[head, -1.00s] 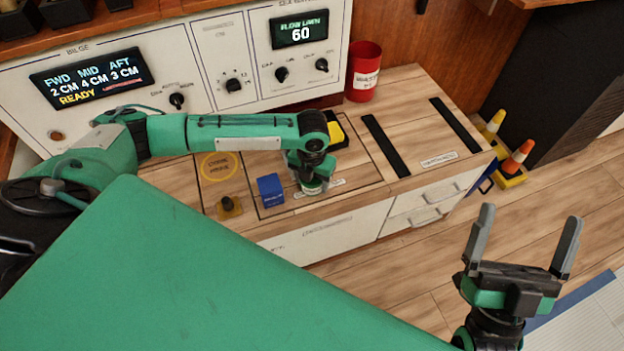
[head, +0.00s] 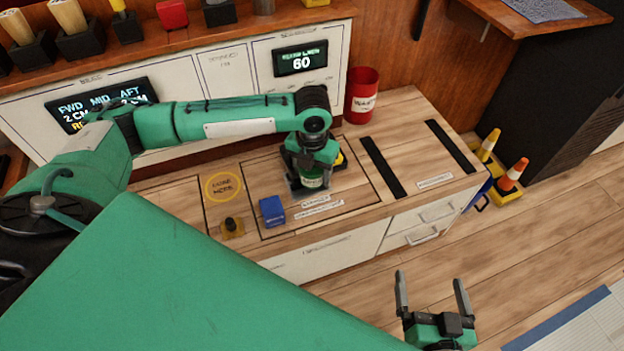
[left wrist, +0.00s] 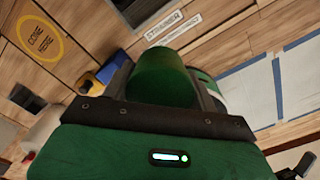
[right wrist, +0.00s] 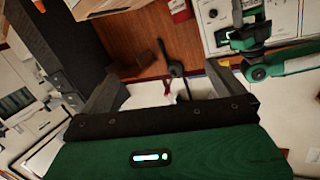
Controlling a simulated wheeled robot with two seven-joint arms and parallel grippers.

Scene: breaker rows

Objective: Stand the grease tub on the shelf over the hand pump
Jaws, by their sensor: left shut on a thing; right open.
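My left gripper (head: 308,186) is shut on the green grease tub (head: 313,179), which has a pale label band. It is over the outlined part of the wooden counter, behind the strainer label; I cannot tell its height. In the left wrist view the tub (left wrist: 163,76) fills the space between the fingers. My right gripper (head: 433,292) is open and empty above the floor, in front of the counter. A wooden shelf (head: 562,19) with a grey mat shows at the top right. A dark bar (head: 420,17) is on the wall beside it; I cannot tell whether it is the hand pump.
A blue box (head: 272,211) and a small yellow-brown knob piece (head: 232,227) sit left of the tub. A red waste bin (head: 361,96) stands at the back. Orange (head: 513,173) and yellow cones stand right of the counter. Another ledge (head: 225,38) holds several items.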

